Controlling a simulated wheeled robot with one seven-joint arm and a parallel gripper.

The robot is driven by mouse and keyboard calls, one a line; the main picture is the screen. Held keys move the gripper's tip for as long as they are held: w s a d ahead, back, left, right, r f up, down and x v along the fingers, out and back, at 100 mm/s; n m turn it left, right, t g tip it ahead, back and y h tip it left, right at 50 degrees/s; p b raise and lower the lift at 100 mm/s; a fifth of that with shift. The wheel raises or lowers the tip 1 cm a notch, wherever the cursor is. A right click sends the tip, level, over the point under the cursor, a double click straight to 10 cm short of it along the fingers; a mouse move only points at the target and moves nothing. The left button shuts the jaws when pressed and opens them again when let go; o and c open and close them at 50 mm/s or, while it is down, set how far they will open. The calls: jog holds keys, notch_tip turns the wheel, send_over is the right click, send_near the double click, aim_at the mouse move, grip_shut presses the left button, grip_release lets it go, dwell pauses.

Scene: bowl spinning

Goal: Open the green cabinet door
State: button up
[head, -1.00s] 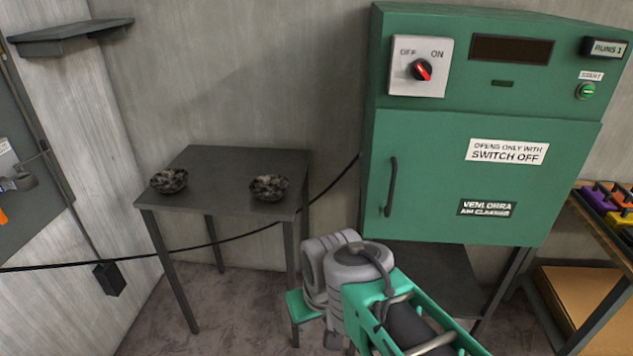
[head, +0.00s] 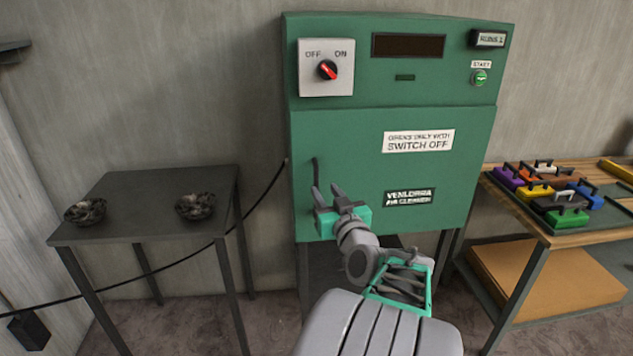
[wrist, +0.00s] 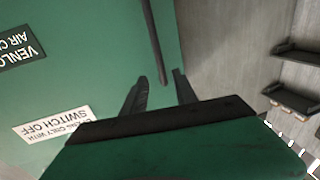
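The green cabinet (head: 470,150) stands against the wall with its door (head: 345,135) shut. A dark vertical handle (head: 316,172) is on the door's left side; it also shows in the wrist view (wrist: 153,45). The rotary switch (head: 327,70) above has a red pointer slanting from upper left to lower right, its upper end toward OFF. My gripper (head: 328,190) is in front of the door at the handle's lower end. In the wrist view my gripper (wrist: 160,88) is open and empty, with the handle ahead between the fingertip lines. Contact cannot be told.
A dark table (head: 150,185) with two bowls (head: 85,211) (head: 195,206) stands at left. A black cable (head: 265,200) runs along the wall.

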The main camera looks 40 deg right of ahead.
aim_at(317, 181)
jog(key=p+x, duration=0.1)
jog(key=x, duration=0.6)
jog(key=shift+w+p, duration=0.15)
jog(key=shift+p, duration=0.15)
grip_shut()
dwell(0.9)
